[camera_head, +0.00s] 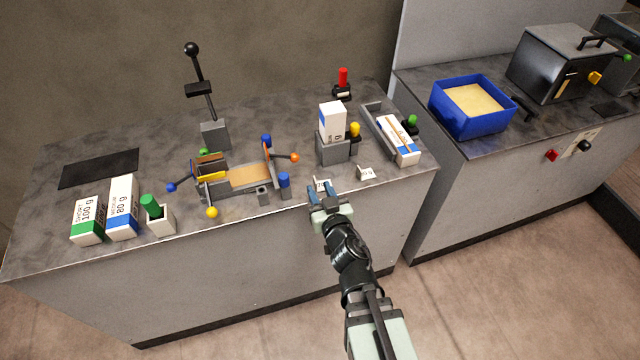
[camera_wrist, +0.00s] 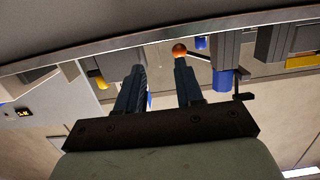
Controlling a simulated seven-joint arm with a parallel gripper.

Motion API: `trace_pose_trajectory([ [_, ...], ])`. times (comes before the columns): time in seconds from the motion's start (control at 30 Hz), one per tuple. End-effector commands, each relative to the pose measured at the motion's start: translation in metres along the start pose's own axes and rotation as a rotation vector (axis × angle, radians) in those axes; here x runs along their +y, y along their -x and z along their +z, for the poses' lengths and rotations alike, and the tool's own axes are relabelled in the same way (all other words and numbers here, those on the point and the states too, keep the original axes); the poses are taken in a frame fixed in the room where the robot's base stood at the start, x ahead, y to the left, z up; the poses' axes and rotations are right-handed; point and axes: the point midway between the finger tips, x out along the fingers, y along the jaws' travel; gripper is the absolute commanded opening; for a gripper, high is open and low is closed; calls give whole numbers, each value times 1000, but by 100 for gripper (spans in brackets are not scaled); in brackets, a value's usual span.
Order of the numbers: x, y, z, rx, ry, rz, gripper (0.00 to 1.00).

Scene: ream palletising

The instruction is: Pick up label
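A small white label (camera_head: 321,183) with dark print stands near the front edge of the grey bench, partly hidden by my gripper. A second white label (camera_head: 366,173) stands to its right. My gripper (camera_head: 324,188) is at the front edge, its two blue-grey fingers apart around the first label's place. In the wrist view my gripper (camera_wrist: 159,66) shows its fingers spread, with no label clearly visible between them. Whether the fingers touch the label cannot be told.
Left of my gripper stands a fixture with coloured knobs (camera_head: 250,176). Behind are a white box on a grey block (camera_head: 333,150) and a grey tray with a ream (camera_head: 399,140). Green and blue ream boxes (camera_head: 122,208) stand at left. A blue bin (camera_head: 470,125) is on the right bench.

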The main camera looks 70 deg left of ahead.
Motion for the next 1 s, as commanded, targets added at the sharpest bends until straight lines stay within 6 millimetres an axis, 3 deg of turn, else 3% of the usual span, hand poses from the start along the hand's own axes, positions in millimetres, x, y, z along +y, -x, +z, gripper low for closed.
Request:
trace_pose_trajectory([
  [0.17, 1, -11, 0, -1, 0, 1, 36],
  [0.6, 1, -66, 1, -1, 0, 1, 36],
  [0.87, 1, -66, 0, -1, 0, 2, 36],
  [1.0, 1, -66, 0, -1, 0, 2, 23],
])
